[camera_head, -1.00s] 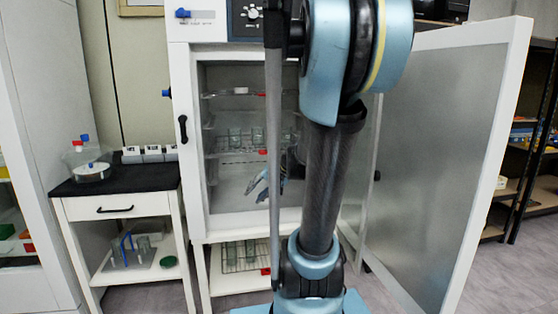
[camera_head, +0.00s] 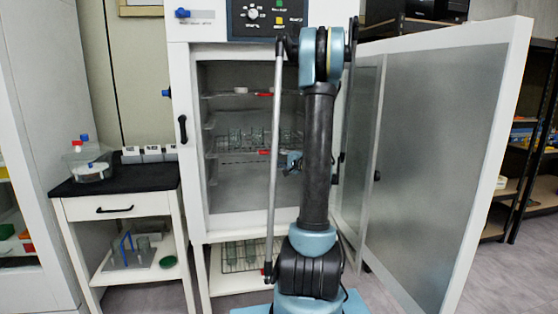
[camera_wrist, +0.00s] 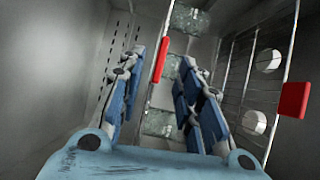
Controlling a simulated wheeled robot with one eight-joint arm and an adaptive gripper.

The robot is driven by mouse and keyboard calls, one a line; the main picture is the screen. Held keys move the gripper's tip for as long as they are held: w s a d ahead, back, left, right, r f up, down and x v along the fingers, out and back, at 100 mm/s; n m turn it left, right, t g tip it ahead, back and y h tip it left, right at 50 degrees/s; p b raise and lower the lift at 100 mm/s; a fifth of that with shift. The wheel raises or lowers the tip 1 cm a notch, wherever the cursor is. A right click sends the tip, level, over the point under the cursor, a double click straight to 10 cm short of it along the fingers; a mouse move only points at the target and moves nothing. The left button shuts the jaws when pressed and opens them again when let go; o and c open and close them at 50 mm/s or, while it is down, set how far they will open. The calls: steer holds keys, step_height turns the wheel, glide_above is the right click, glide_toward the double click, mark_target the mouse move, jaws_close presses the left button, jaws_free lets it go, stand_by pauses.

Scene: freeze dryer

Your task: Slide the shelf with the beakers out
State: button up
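The freeze dryer stands open. Its middle wire shelf (camera_head: 222,152) holds several clear glass beakers (camera_head: 235,138) and has a red front tab (camera_head: 264,152). In the wrist view, a red tab (camera_wrist: 161,60) shows between the blue fingers, nearer the left one. Glassy shapes, seemingly the beakers (camera_wrist: 160,122), lie beyond. My gripper (camera_wrist: 162,58) is open with a wide gap, and I see no clear contact with the tab. In the head view, my gripper (camera_head: 292,162) is small and partly hidden by my arm, right of the shelf's tab.
An upper shelf with another red tab (camera_head: 264,94) holds round pale items, also seen at right in the wrist view (camera_wrist: 268,61). The open door (camera_head: 440,150) stands right of my arm. A small black-topped cabinet (camera_head: 115,175) stands left. A lower rack (camera_head: 240,258) holds glassware.

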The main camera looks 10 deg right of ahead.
mark_target(263, 150)
steer(key=shift+w+d, duration=0.4)
steer(key=shift+d, duration=0.25)
steer(key=x, duration=1.2)
steer(key=shift+d+r, duration=0.1)
steer(key=shift+d, duration=0.05)
steer(key=shift+c, duration=0.4)
jaws_close()
